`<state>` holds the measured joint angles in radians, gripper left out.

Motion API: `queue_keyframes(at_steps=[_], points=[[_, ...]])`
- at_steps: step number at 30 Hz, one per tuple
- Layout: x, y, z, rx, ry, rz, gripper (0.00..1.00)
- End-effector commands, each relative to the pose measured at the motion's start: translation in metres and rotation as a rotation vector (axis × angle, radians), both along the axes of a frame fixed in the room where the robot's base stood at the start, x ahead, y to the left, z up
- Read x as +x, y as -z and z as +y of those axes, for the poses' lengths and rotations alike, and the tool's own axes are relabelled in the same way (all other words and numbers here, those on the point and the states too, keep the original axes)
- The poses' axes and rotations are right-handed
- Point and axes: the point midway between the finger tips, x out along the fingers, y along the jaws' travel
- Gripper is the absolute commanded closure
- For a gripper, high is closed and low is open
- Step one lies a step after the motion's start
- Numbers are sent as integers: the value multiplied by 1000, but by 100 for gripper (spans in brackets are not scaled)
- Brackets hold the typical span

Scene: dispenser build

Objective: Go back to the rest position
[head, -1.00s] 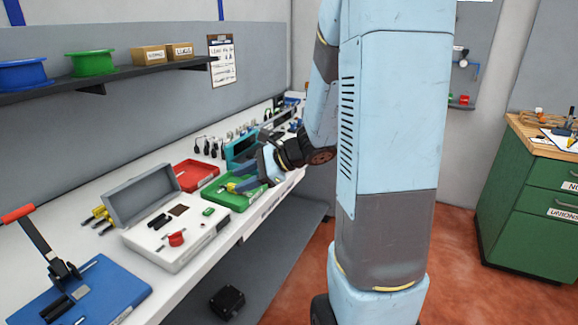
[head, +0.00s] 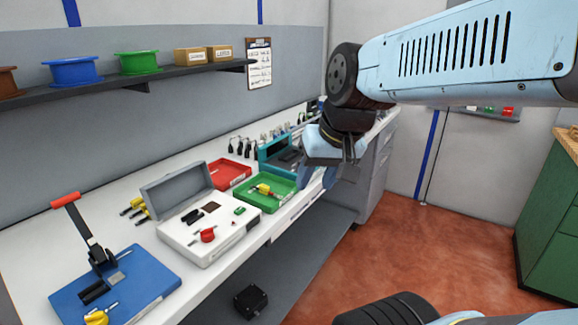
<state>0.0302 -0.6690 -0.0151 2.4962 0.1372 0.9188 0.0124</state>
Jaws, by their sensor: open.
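My gripper (head: 318,178) hangs in the head view just right of the green tray, over the front edge of the white bench (head: 105,222). Its blue fingers point down, apart, with nothing seen between them. My arm reaches in from the upper right. The green tray (head: 244,197) holds a yellow-handled tool (head: 266,190) and is apart from the fingers.
A white case (head: 185,232) with a raised grey lid, a red tray (head: 230,170) and a blue press base (head: 150,277) with a red-handled lever stand on the bench. A shelf (head: 150,80) holds spools. A green cabinet (head: 550,220) stands right. Red floor between is clear.

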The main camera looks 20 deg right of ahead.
Motion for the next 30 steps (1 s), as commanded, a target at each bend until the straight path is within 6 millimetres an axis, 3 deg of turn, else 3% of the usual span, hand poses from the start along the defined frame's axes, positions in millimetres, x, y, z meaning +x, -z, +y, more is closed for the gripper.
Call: queue_keyframes(at_steps=[7,30], points=[[-12,-17,-9,-144,-78,-91,56],[-12,-18,-11,-153,-82,-94,56]])
